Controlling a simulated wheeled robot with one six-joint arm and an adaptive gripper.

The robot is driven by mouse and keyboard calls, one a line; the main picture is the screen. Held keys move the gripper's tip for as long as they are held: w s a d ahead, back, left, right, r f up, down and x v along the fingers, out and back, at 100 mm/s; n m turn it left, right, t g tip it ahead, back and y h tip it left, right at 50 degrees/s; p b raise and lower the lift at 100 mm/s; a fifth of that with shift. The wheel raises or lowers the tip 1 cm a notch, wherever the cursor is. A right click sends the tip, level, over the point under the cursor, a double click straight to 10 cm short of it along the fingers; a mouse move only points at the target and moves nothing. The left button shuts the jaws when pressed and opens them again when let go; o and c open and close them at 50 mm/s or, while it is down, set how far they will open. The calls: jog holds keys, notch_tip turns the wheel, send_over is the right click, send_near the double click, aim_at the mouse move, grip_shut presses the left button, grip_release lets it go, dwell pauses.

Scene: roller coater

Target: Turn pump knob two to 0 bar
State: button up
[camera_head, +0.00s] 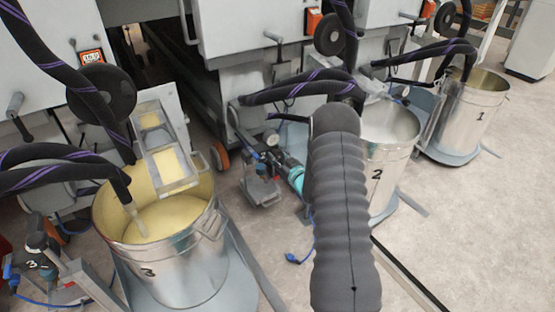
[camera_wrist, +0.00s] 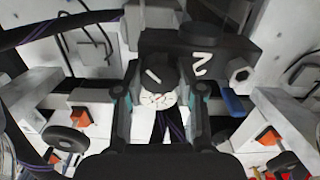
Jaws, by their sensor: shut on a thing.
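Pump knob two (camera_wrist: 158,72) is a black round knob with a white mark, in the middle of the wrist view. A small white gauge face (camera_wrist: 158,99) with a red mark shows just below it. A black block with a white "2" (camera_wrist: 202,63) stands behind and to the right. My gripper (camera_wrist: 158,88) has a finger on each side of the knob and is shut on it. The gauge reading is too small to tell. In the head view my grey arm covers the gripper and the knob. Pump parts (camera_head: 262,165) show left of the arm.
Metal drum 2 (camera_head: 385,165) stands right of my arm, with drum 1 (camera_head: 470,120) beyond it. Drum 3 (camera_head: 180,270) holds yellow liquid at the left. Black hoses (camera_head: 305,84) cross above. Orange-bracketed wheels (camera_wrist: 65,138) flank the pump. The floor at right is clear.

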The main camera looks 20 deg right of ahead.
dwell(0.3)
jog(key=o, duration=1.1)
jog(key=shift+o, duration=0.2)
jog(key=shift+s, duration=0.1)
jog(key=s+d, duration=0.2)
jog(key=s, duration=0.9)
jog(key=shift+s, duration=0.3)
jog(key=shift+d, duration=0.1)
